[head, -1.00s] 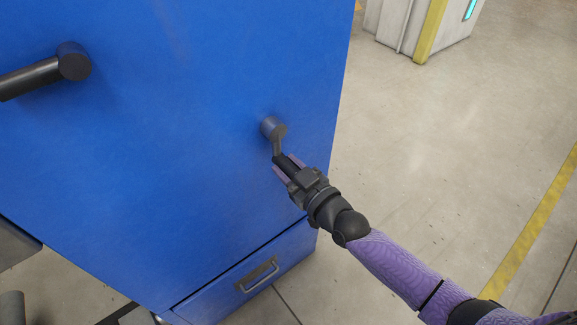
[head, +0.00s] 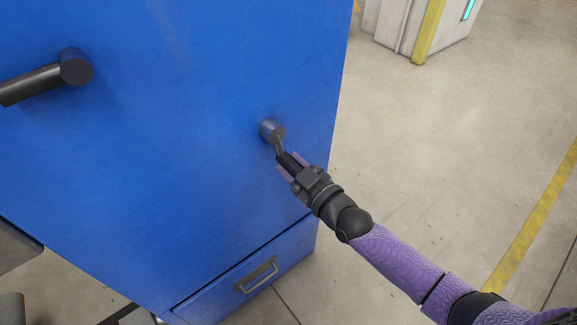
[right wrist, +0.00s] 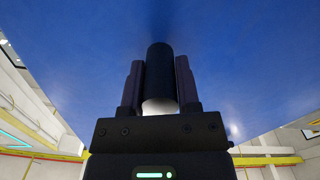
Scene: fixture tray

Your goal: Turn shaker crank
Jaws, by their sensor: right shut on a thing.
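The shaker crank (head: 272,131) is a small dark grey hub with a short arm and black handle on the right part of the blue cabinet face (head: 190,170). Its arm points down and slightly right. My right gripper (head: 289,164) is shut on the crank handle. In the right wrist view the black handle (right wrist: 160,75) stands between the two fingers of the right gripper (right wrist: 159,85), with the blue face behind it. The handle's far end is hidden between the fingers in the head view. My left gripper is not in view.
A thick dark bar on a round mount (head: 74,67) sticks out at the upper left of the blue face. A drawer with a metal handle (head: 257,275) is below the crank. Open floor with a yellow line (head: 530,225) lies to the right; a pale cabinet (head: 400,25) stands behind.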

